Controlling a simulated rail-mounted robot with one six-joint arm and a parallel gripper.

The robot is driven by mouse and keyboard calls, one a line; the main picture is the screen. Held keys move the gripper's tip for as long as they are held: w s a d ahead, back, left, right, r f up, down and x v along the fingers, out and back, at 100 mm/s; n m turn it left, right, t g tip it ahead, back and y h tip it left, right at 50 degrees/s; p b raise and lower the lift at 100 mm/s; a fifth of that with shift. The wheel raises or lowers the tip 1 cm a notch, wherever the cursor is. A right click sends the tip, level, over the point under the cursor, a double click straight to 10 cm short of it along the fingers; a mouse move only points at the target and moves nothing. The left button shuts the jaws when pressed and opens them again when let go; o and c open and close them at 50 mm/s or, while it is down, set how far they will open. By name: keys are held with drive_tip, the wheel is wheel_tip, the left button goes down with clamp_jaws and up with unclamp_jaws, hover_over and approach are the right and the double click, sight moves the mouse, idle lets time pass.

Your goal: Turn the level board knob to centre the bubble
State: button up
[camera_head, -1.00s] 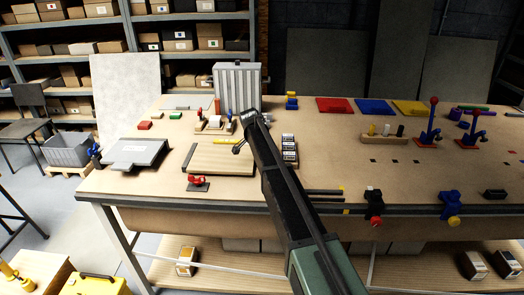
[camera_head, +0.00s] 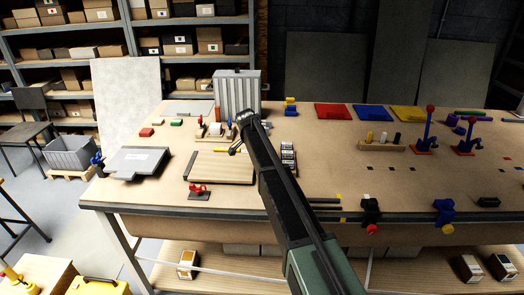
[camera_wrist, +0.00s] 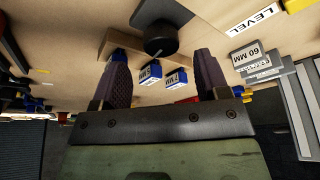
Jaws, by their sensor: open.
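In the head view a pale wooden board (camera_head: 215,170) lies on the bench, with a small yellow piece (camera_head: 222,150) at its back edge. I cannot tell whether it is the level board, and no bubble can be made out. In the wrist view my gripper (camera_wrist: 160,58) is open with nothing held. A round black knob (camera_wrist: 160,38) shows between and beyond the fingertips, seemingly apart from both. A white label reading LEVEL (camera_wrist: 254,19) lies to the right.
In the wrist view, blue blocks with MM labels (camera_wrist: 151,71) lie beyond the fingers, and a grey block marked 60 MM (camera_wrist: 246,55) is at right. In the head view a ribbed grey box (camera_head: 238,95) stands behind my arm.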

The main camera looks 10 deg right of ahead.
drive_tip(key=p+v, duration=0.3)
drive_tip(key=v, duration=0.2)
drive_tip(key=shift+s+r, duration=0.1)
drive_tip(key=shift+r, duration=0.3)
drive_tip(key=s+d+f+n+y+b, duration=0.1)
drive_tip(key=s+f+n, duration=0.1)
drive_tip(key=s, duration=1.2)
drive_tip(key=s+d+f+n+g+y+b, duration=0.1)
drive_tip(key=s+n, duration=0.4)
drive_tip(key=s, duration=0.8)
drive_tip(key=s+d+f+n+g+y+b, duration=0.1)
drive_tip(key=s+f+n+b, duration=0.2)
drive_tip(key=s, duration=1.1)
drive_tip(key=shift+s+f+n, duration=0.35)
drive_tip(key=shift+n, duration=0.35)
drive_tip(key=shift+d, duration=0.15)
